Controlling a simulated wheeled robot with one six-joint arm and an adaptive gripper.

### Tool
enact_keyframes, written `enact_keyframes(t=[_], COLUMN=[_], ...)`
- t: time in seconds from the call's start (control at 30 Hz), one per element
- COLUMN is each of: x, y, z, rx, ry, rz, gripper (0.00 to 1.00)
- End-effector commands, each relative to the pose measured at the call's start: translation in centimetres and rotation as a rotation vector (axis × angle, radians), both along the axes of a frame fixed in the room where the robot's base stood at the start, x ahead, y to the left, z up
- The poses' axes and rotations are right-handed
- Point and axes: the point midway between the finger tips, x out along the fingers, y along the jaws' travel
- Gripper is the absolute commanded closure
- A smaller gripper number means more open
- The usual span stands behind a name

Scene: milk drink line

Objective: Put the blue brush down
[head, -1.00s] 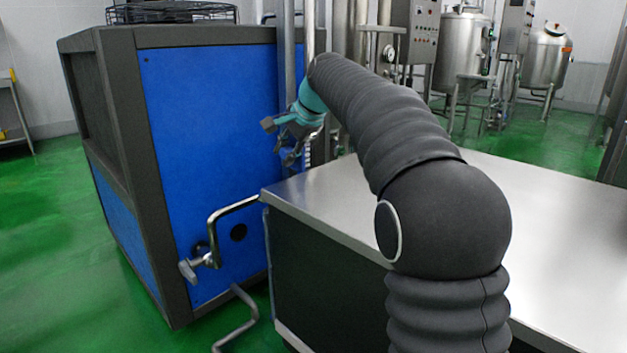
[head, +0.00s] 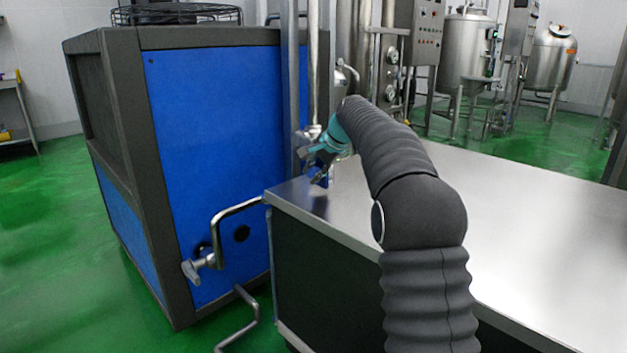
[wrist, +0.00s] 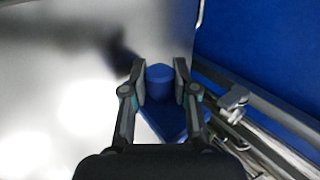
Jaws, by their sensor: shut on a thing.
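My gripper (wrist: 160,82) is shut on the blue brush (wrist: 178,118), with a dark finger on each side of its rounded blue top. The brush also shows in the head view as a small blue patch (head: 321,178) below the fingers, partly hidden by them. The gripper (head: 316,171) is over the far left corner of the steel table (head: 540,220). A dark shadow lies on the tabletop to the left of the gripper in the wrist view. I cannot tell whether the brush touches the steel.
A blue machine with a dark frame (head: 215,150) stands left of the table. Steel pipes (head: 313,80) rise just behind the gripper. A bent pipe with a valve (head: 215,250) sticks out at the machine's front. The tabletop is otherwise clear.

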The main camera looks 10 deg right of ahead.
Motion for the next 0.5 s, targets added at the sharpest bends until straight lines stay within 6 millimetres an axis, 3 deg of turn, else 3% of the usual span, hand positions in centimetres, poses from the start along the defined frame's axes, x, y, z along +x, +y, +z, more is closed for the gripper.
enact_keyframes(t=[0.1, 0.47, 0.5], x=[0.0, 0.0, 0.0], y=[0.0, 0.0, 0.0], z=[-1.7, -2.1, -2.0], rx=[0.0, 0.001, 0.0], ry=[0.001, -0.001, 0.0], rz=[0.001, 0.0, 0.0], gripper=[1.0, 1.0, 0.62])
